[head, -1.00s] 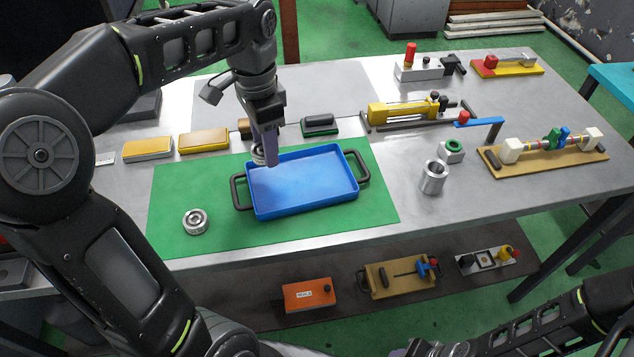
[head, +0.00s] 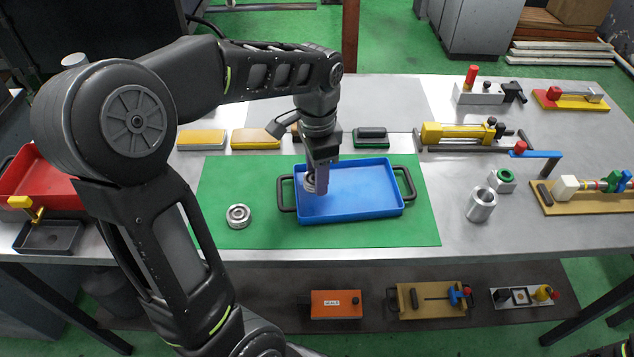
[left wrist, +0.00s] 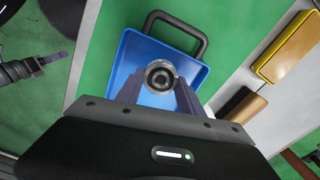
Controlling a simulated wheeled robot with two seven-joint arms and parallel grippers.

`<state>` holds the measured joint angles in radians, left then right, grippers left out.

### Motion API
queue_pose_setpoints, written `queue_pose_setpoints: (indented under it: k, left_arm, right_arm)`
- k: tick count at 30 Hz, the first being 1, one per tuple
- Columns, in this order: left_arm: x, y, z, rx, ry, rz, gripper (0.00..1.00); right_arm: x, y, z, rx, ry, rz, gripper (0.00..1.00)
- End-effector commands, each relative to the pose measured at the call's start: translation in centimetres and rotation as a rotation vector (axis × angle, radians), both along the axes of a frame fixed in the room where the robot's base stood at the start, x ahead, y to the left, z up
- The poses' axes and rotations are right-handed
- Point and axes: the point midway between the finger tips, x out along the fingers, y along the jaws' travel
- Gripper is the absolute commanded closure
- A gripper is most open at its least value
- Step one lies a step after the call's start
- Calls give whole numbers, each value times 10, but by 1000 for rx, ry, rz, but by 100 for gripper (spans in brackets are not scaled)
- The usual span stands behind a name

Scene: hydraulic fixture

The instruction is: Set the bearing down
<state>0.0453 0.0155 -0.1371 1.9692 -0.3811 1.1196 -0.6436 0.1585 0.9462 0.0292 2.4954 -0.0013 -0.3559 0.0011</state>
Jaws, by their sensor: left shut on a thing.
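My left gripper (head: 318,186) is shut on a silver ring-shaped bearing (head: 309,183). It points down at the left end of the blue tray (head: 388,212), with the bearing inside the tray's outline. In the left wrist view the bearing (left wrist: 160,77) sits between the two fingers, over the blue tray floor (left wrist: 130,66). I cannot tell whether the bearing touches the tray floor. A similar bearing (head: 238,216) lies on the green mat, left of the tray. What looks like my right gripper (left wrist: 52,59) shows at the left of the left wrist view, its jaws unclear.
The tray lies on a green mat (head: 425,230) with black handles at both ends. Yellow blocks (head: 255,138) and a dark green-based block (head: 370,137) stand behind it. A metal cylinder (head: 481,204) and a green-ringed nut (head: 503,180) stand right. The mat's front strip is clear.

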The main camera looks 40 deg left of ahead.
Motion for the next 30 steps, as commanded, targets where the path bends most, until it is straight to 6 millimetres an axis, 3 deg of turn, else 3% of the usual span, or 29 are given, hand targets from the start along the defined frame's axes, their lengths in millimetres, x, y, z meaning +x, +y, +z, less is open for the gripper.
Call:
queue_pose_setpoints:
  k: [7,19,20,27,30]
  left_arm:
    - [-1,0,-31,0,3,0,100]
    - [0,0,-37,0,1,0,100]
    - [0,0,-36,0,1,0,54]
    - [0,0,-36,0,1,0,35]
    - [0,0,-36,0,1,0,34]
  right_arm:
    - [0,0,1,0,0,0,64]
    - [0,0,-3,0,0,0,64]
    - [0,0,-2,0,0,0,64]
    - [0,0,-1,0,0,0,64]
    - [0,0,-1,0,0,0,64]
